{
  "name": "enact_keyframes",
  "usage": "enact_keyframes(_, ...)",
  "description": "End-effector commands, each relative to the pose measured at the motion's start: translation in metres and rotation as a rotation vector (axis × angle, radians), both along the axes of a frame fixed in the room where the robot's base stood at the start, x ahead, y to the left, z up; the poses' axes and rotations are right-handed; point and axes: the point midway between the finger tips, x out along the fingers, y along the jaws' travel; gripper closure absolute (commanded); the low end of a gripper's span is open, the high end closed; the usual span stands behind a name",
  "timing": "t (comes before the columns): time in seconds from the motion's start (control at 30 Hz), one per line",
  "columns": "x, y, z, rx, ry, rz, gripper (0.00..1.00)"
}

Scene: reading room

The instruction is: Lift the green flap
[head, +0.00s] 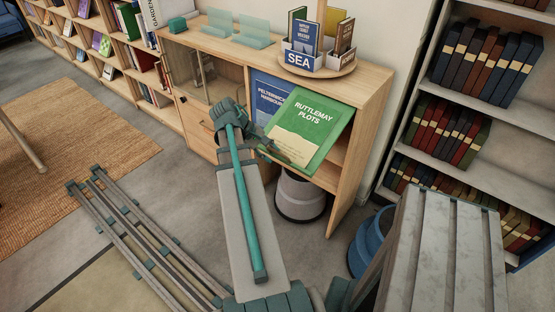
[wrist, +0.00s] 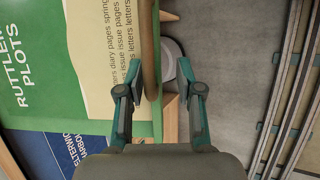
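The green flap (head: 312,120), lettered "RUTTLEMAY PLOTS", is on the front of the wooden cabinet. It slants outward, and part of the compartment shows beside and below it. My gripper (head: 284,154) is at its lower left edge in the head view, where the fingers are small and hard to make out. In the wrist view the green flap (wrist: 90,60) fills the left side, with a brown lip (wrist: 150,45) along its edge. My gripper (wrist: 160,72) is open there, one finger on each side of the lip's line. I cannot tell whether either finger touches it.
A blue panel (head: 270,97) is left of the flap. A round tray (head: 318,69) with a "SEA" book box (head: 301,60) stands on the cabinet top (head: 365,80). A grey bin (head: 300,197) is below the flap. A bookcase (head: 462,140) stands at right, with a blue bin (head: 369,240) before it.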

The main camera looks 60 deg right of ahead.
Motion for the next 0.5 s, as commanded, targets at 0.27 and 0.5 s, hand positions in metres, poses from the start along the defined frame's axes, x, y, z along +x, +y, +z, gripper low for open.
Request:
enact_keyframes(0.27,0.013,0.009,0.021,0.0,-0.001,0.001,0.64)
enact_keyframes(0.5,0.014,0.01,0.023,0.003,-0.001,0.001,0.64)
